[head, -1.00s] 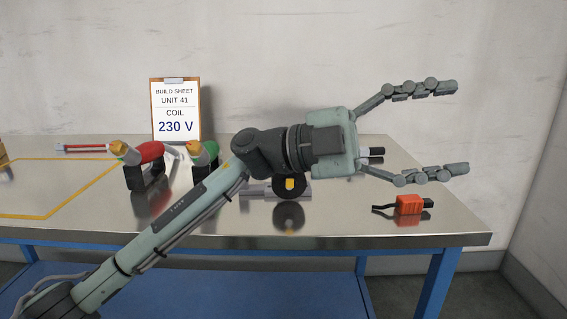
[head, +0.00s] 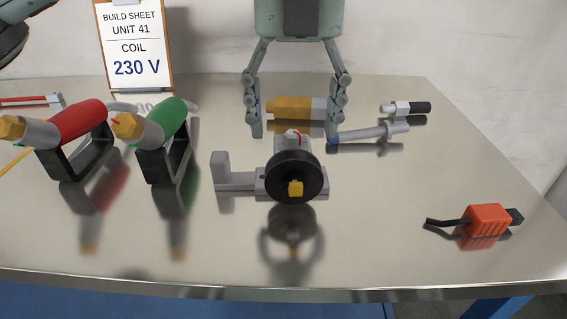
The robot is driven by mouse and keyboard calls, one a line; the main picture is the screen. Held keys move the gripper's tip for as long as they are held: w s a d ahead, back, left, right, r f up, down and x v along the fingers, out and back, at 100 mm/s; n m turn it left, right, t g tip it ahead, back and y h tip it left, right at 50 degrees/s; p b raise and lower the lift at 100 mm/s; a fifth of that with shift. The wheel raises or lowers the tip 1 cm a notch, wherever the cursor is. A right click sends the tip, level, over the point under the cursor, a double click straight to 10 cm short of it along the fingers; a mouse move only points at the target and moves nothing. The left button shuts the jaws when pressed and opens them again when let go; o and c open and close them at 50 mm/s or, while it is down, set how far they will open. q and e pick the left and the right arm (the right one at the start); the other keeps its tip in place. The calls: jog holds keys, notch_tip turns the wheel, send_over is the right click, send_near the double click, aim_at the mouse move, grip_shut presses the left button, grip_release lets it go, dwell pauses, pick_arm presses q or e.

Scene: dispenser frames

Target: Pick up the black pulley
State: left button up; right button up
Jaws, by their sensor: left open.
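The black pulley (head: 312,176) is a round disc with a yellow square hub. It faces me, upright on a grey base with an upright end block (head: 221,172), near the middle of the steel table. My left gripper (head: 295,135) comes down from the top of the head view, fingers pointing down and spread wide. It is open and empty, above and behind the pulley in the picture, not touching it. A gold and grey cylinder (head: 293,103) shows between its fingers; I cannot tell how close they are to it. My right gripper is not seen.
Red (head: 84,119) and green (head: 166,122) cylinders on black frames stand at left. A grey rod with a blue tip (head: 370,133) and a black-ended fitting (head: 405,108) lie at right. An orange block (head: 486,220) lies front right. A build sheet (head: 134,45) stands behind.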

aim_at(293, 148)
pick_arm(q)
jog(key=shift+f, duration=0.35)
notch_tip(293, 148, down, 4)
jog(key=shift+a+r+p, duration=0.1)
jog(key=shift+r+p, duration=0.05)
jog(key=shift+p, duration=0.15)
jog(key=shift+f, duration=0.35)
jog(key=shift+c, duration=0.7)
grip_shut()
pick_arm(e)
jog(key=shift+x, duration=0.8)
